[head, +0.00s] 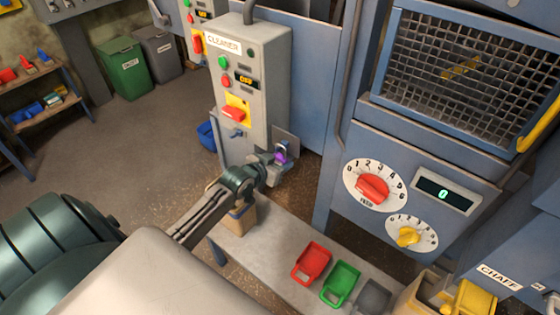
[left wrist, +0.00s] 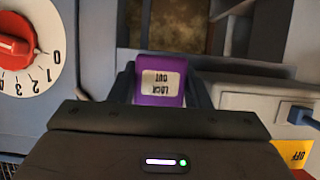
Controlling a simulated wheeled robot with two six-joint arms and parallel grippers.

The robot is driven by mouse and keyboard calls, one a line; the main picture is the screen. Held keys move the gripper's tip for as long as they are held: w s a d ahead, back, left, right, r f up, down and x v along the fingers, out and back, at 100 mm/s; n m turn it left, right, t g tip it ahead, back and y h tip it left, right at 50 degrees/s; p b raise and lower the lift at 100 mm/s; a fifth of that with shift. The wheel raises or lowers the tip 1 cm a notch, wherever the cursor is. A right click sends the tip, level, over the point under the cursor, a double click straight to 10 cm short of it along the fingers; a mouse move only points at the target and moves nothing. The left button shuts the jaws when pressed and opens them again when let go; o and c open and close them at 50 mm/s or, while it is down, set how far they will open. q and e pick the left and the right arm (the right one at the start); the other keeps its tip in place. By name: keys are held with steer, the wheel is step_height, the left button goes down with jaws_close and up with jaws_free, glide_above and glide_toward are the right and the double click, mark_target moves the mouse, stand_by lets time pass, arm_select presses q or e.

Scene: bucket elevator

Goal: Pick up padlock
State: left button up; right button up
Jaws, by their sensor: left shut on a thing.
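My right gripper is not in view.
A blue machine with a red dial (head: 372,188) stands right of the gripper. Open floor (head: 150,150) lies to the left.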

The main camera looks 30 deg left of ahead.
arm_select(q)
steer(key=shift+r+b, duration=0.35)
steer(key=shift+r, duration=0.15)
steer(key=s+a, duration=0.1)
steer(key=s, duration=1.7)
steer(key=shift+a+r, duration=0.2)
steer(key=w+d+r+b, duration=0.1)
steer(key=w+d+r, duration=0.4)
steer(key=w+d, duration=0.2)
steer(key=w+d+r+y+b, duration=0.1)
steer(key=w+d+r, duration=0.4)
steer(key=d, duration=0.5)
steer(key=shift+w+r+n, duration=0.35)
steer(key=shift+w+n, duration=0.05)
steer(key=shift+w, duration=0.65)
steer(key=shift+d, duration=0.1)
